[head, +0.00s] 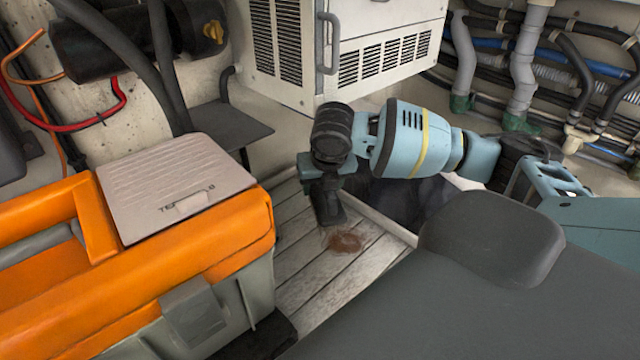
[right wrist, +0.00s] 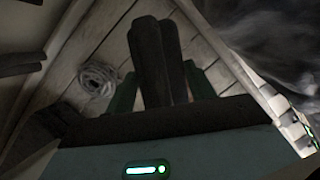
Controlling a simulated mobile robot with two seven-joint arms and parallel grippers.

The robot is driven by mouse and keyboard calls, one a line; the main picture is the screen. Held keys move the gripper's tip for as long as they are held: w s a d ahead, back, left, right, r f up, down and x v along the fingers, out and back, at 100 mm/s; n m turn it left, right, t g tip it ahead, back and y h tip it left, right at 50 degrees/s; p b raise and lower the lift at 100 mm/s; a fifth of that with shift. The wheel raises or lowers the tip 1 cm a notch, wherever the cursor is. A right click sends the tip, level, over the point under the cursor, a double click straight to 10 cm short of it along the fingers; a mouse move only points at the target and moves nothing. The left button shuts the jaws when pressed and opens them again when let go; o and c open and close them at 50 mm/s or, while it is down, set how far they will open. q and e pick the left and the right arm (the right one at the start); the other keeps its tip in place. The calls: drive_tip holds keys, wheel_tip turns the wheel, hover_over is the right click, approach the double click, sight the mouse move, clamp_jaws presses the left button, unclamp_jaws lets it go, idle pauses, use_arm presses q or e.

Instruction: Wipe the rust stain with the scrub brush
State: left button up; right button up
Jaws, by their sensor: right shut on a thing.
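The rust stain (head: 345,242) is a reddish-brown patch on the pale planks in the head view. My right gripper (head: 330,218) points down at the planks, just left of and behind the stain. In the right wrist view its dark fingers (right wrist: 160,65) are together. My left gripper is out of view.
An orange toolbox (head: 165,262) with a grey lid stands left of the stain. A white vented cabinet (head: 345,45) hangs behind my right arm. Pipes and hoses (head: 525,65) line the right wall.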

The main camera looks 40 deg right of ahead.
drive_tip(key=shift+f, duration=1.15)
wheel_tip(320, 180, down, 3)
drive_tip(key=shift+r+b, duration=0.1)
drive_tip(key=shift+b, duration=0.7)
drive_tip(key=shift+f, duration=0.4)
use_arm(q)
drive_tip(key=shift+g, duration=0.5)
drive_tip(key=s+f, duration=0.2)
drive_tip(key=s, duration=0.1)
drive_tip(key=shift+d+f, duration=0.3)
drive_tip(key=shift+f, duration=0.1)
use_arm(e)
drive_tip(key=shift+r, duration=0.1)
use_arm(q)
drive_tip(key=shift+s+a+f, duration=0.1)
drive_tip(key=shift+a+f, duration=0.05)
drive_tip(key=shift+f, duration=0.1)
use_arm(e)
drive_tip(key=shift+f, duration=0.25)
use_arm(q)
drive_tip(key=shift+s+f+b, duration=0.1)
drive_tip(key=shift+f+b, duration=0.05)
drive_tip(key=shift+b, duration=0.2)
use_arm(e)
drive_tip(key=shift+f, duration=0.8)
